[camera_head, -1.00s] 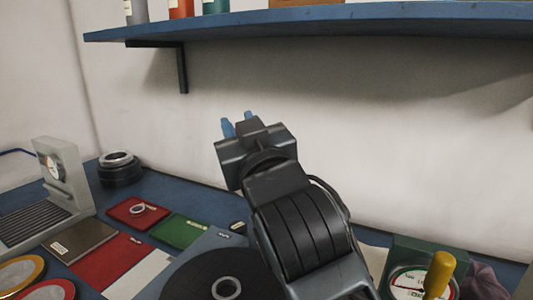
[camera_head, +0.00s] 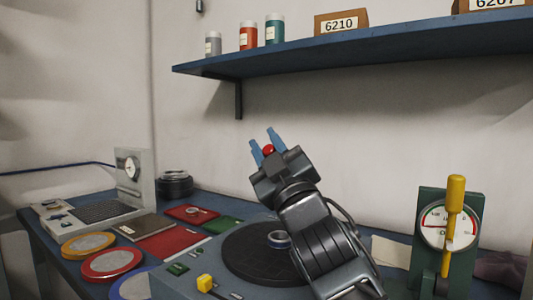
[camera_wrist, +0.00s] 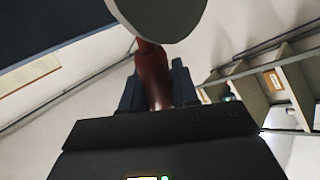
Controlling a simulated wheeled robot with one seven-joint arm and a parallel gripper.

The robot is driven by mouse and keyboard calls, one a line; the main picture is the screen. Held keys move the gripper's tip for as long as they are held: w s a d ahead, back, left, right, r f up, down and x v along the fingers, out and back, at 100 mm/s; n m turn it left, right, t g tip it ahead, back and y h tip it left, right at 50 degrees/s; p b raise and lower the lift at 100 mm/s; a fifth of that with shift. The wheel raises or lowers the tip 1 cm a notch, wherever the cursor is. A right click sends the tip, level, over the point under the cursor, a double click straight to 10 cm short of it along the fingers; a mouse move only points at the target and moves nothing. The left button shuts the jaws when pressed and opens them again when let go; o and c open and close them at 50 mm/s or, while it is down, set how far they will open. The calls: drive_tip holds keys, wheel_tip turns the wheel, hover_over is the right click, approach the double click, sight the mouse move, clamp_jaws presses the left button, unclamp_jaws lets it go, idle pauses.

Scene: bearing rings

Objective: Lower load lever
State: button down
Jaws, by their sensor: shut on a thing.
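A lever with a thick yellow handle (camera_head: 455,194) stands nearly upright in front of a dial on a green stand (camera_head: 432,264), at the right of the head view. My gripper (camera_head: 262,144) is up and to the left of it, well apart, with its blue fingers pointing up. It is shut on a red-handled thing; its rounded red end (camera_head: 269,149) shows between the fingers. In the wrist view the dark red handle (camera_wrist: 152,80) stands between the fingers and meets a pale grey disc (camera_wrist: 160,12) at the top. The rest of the held thing is hidden.
A black turntable (camera_head: 245,268) with a metal ring (camera_head: 279,239) lies below my arm. A small yellow knob (camera_head: 205,283) stands in front of it. A blue shelf (camera_head: 350,46) with jars and boxes hangs above. Coloured trays and a grey dial instrument (camera_head: 132,180) lie to the left.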

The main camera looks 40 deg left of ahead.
drive_tip(key=shift+s+f, duration=0.15)
drive_tip(key=shift+f, duration=0.05)
idle(0.3)
drive_tip(key=c, duration=0.9)
unclamp_jaws()
drive_tip(key=shift+c, duration=0.2)
drive_tip(key=shift+d+f, duration=0.1)
drive_tip(key=shift+d, duration=0.05)
drive_tip(key=s+d+p, duration=0.1)
drive_tip(key=s+d, duration=0.5)
drive_tip(key=d, duration=0.5)
drive_tip(key=shift+f, duration=0.2)
drive_tip(key=shift+d, duration=0.1)
